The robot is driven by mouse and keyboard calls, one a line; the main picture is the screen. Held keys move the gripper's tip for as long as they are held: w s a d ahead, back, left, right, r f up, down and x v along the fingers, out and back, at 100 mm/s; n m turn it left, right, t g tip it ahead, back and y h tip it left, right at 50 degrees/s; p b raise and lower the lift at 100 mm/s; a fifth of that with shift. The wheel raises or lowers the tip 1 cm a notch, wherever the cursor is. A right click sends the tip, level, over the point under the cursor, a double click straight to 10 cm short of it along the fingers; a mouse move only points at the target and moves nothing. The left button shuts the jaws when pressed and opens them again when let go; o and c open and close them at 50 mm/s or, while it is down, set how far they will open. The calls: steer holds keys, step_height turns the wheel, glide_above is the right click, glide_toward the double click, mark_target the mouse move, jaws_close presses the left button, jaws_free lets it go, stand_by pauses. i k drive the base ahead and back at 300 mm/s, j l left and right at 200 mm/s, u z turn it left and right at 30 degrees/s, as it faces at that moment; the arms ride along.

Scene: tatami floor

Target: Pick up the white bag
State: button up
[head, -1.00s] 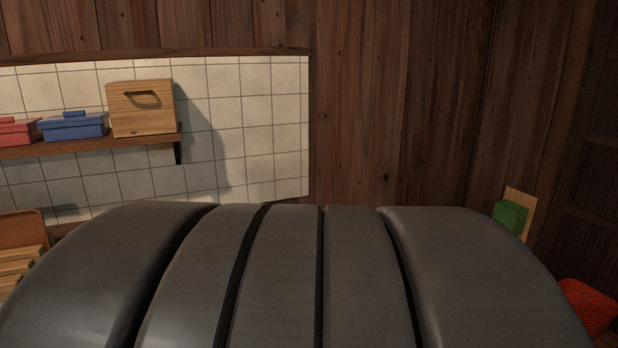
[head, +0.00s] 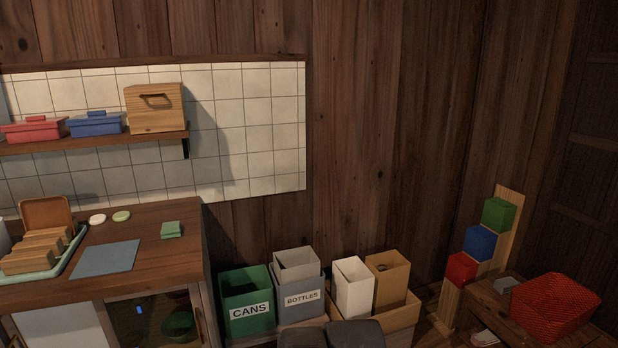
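The white bag (head: 352,288) stands upright and open-topped at the lower middle of the head view, beside a brown bag (head: 388,282). Both appear to stand in a low tan wooden box (head: 402,317). My gripper is not in view.
A green CANS bin (head: 246,300) and a grey BOTTLES bin (head: 298,290) stand left of the white bag. A wooden counter (head: 160,255) is farther left. On the right are stacked coloured blocks (head: 480,243) and a red basket (head: 556,308) on a low table.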

mark_target(351, 293)
steer(key=k, duration=0.15)
steer(key=i+l+u, duration=0.4)
steer(key=i+l, duration=0.25)
steer(key=i, duration=0.25)
steer(key=i+l+u, duration=0.35)
steer(key=i+l, duration=0.45)
